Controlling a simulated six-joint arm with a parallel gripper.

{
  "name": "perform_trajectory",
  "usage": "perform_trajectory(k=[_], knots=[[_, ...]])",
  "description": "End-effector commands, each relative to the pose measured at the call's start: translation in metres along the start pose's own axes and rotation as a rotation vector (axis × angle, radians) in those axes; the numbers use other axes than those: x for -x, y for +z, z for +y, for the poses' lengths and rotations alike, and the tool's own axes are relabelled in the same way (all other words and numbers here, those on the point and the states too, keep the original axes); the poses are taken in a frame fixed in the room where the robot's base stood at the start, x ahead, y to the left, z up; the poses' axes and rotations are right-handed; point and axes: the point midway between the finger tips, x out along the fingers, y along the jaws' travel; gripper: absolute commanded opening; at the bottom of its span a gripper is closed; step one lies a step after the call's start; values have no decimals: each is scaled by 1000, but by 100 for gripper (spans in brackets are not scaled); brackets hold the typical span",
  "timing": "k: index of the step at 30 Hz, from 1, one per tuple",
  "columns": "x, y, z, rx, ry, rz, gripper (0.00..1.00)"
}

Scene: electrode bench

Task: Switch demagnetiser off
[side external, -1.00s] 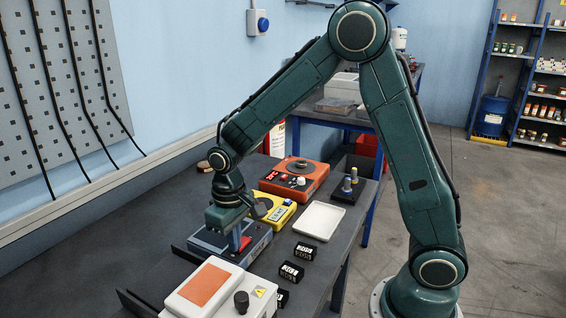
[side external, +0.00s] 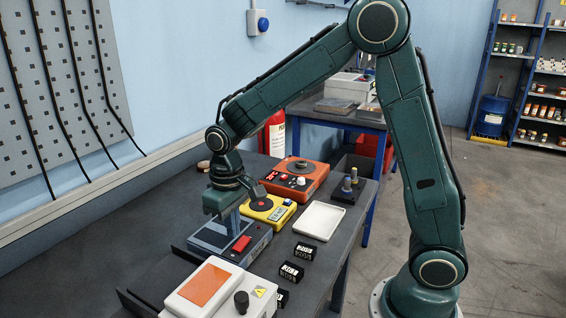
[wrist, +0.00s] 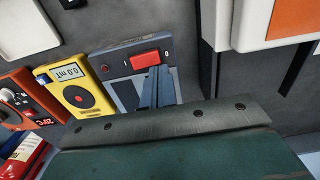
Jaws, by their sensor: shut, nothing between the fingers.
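The demagnetiser appears to be the blue-grey box (side external: 258,245) on the bench, with a red rocker switch (side external: 242,243) on top. The wrist view shows the switch (wrist: 150,58) between an "I" mark on its left and a "0" mark on its right. A small dark red lamp (wrist: 103,69) is on the box; whether it is lit is unclear. I cannot tell which way the rocker is tipped. My gripper (side external: 234,233) is shut and empty, pointing down over the box beside the switch. In the wrist view its fingertips (wrist: 153,80) lie just below the switch; contact cannot be told.
A yellow meter (side external: 275,210) reading 0.0 mT and an orange-red unit (side external: 308,187) stand behind the box. A white unit with an orange pad (side external: 225,300) stands in front. A white tray (side external: 318,222) and small black blocks (side external: 304,251) lie to the right.

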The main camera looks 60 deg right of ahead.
Motion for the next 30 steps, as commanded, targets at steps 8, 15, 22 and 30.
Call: perform_trajectory(k=[8, 15, 22, 30], knots=[[16, 0, 0, 0, 0, 2, 0], [21, 0, 0, 0, 0, 0, 0], [21, 0, 0, 0, 0, 0, 0], [35, 9, 3, -1, -3, 28, 0]])
